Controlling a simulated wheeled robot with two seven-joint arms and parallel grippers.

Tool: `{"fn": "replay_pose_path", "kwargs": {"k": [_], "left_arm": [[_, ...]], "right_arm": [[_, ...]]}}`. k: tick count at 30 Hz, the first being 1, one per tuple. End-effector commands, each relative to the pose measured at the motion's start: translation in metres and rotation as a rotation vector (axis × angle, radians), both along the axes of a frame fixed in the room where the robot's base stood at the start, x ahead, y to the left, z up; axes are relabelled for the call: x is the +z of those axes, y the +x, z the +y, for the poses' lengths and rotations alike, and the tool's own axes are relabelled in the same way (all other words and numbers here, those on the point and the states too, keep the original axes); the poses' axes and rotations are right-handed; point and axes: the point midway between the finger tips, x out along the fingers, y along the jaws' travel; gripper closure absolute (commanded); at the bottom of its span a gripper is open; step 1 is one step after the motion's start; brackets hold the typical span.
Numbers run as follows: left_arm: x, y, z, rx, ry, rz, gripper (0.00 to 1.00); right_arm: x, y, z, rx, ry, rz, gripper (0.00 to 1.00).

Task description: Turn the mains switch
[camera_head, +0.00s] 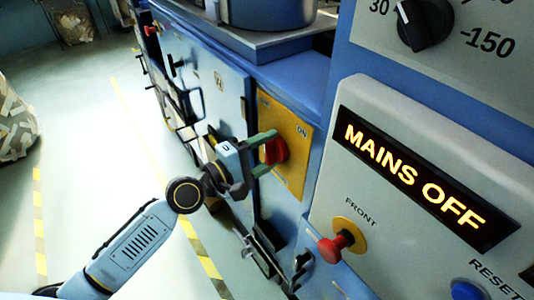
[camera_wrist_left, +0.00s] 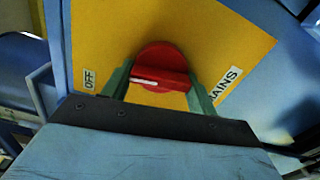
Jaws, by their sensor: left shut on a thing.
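The mains switch (camera_head: 275,150) is a red rotary knob on a yellow plate (camera_head: 293,178) on the blue machine's side. In the left wrist view the red knob (camera_wrist_left: 160,66) has a white mark pointing left, toward the OFF label (camera_wrist_left: 90,78). A MAINS label (camera_wrist_left: 228,84) is at the right. My left gripper (camera_head: 266,152) has its green fingers on either side of the knob's grip and is shut on it. The display (camera_head: 410,182) reads MAINS OFF. My right gripper is not in view.
A red push button (camera_head: 331,248) on a yellow base and a blue button (camera_head: 466,290) are on the grey panel at right. A dial (camera_head: 424,22) is above. Handles (camera_head: 190,103) stick out along the machine's side.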

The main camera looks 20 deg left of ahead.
Motion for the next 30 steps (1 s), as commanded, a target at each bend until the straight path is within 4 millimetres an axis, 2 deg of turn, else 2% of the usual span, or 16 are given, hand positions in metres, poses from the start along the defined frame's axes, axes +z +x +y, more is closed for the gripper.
{"fn": "replay_pose_path", "kwargs": {"k": [18,30], "left_arm": [[0.0022,-0.0004,-0.0002,-0.002,0.464,-0.358,0.65],[0.0035,-0.0009,-0.0006,-0.002,0.681,-0.528,0.65]], "right_arm": [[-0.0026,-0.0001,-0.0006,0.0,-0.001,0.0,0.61],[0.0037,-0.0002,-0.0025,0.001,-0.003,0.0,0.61]]}}
